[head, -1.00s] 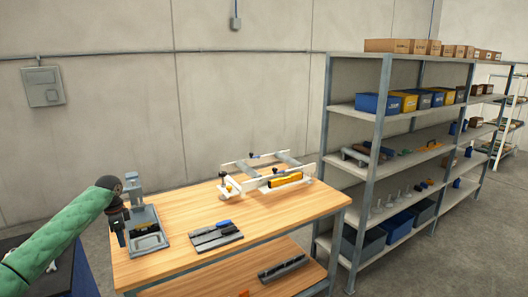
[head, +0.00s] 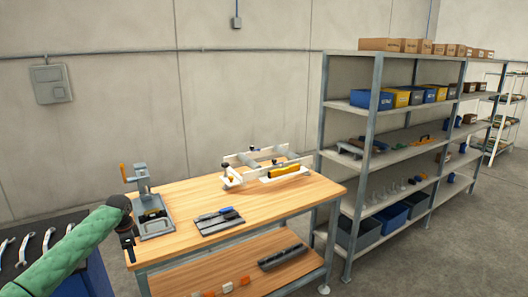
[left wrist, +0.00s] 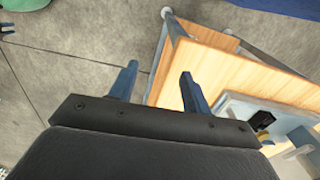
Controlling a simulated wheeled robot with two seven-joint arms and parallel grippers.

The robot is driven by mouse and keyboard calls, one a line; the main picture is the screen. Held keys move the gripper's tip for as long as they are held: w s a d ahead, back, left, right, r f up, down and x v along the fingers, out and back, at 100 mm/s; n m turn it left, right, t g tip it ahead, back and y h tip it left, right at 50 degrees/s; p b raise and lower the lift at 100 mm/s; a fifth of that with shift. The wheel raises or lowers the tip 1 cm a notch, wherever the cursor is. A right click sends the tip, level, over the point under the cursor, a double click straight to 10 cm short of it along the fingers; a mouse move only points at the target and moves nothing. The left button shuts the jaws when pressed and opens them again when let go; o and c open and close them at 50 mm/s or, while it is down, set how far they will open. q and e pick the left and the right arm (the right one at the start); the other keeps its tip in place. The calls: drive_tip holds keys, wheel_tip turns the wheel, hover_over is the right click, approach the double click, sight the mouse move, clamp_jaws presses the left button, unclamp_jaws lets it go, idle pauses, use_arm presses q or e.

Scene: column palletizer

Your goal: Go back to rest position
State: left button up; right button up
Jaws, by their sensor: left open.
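My left gripper (head: 128,250) is at the left front corner of the wooden workbench (head: 270,207) in the head view, beside a grey clamping fixture (head: 152,212). In the left wrist view my left gripper (left wrist: 157,82) has its two fingers apart with nothing between them. Bare floor and the bench edge show past the fingertips, and the grey fixture (left wrist: 250,105) is at the right. My right gripper is not in view.
A dark flat block (head: 220,221) and a white frame fixture with a yellow part (head: 283,170) are on the bench. A shelf rack (head: 352,155) with bins stands at right. Wrenches lie on a dark surface (head: 20,258) at left. Floor is free in front of the rack.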

use_arm(q)
drive_tip(key=s+d+f+n, duration=0.1)
drive_tip(key=s+d+f, duration=0.5)
drive_tip(key=f, duration=0.7)
drive_tip(key=s+d+f+n+t, duration=0.15)
drive_tip(key=s+d+f, duration=0.5)
drive_tip(key=f, duration=0.75)
drive_tip(key=s+d+f+n, duration=0.2)
drive_tip(key=s+d+f, duration=0.4)
drive_tip(key=f, duration=0.7)
drive_tip(key=s+d+f+n, duration=0.1)
drive_tip(key=s+d+f, duration=0.2)
drive_tip(key=s+f, duration=0.4)
drive_tip(key=s+d+f+n, duration=0.2)
drive_tip(key=s+d+f, duration=0.2)
drive_tip(key=s, duration=1.5)
drive_tip(key=s+d+f+n, duration=0.1)
drive_tip(key=s+d+f, duration=0.2)
drive_tip(key=s+f, duration=0.7)
drive_tip(key=shift+s+d+b, duration=0.3)
drive_tip(key=shift+s+b, duration=0.15)
drive_tip(key=shift+s, duration=1.5)
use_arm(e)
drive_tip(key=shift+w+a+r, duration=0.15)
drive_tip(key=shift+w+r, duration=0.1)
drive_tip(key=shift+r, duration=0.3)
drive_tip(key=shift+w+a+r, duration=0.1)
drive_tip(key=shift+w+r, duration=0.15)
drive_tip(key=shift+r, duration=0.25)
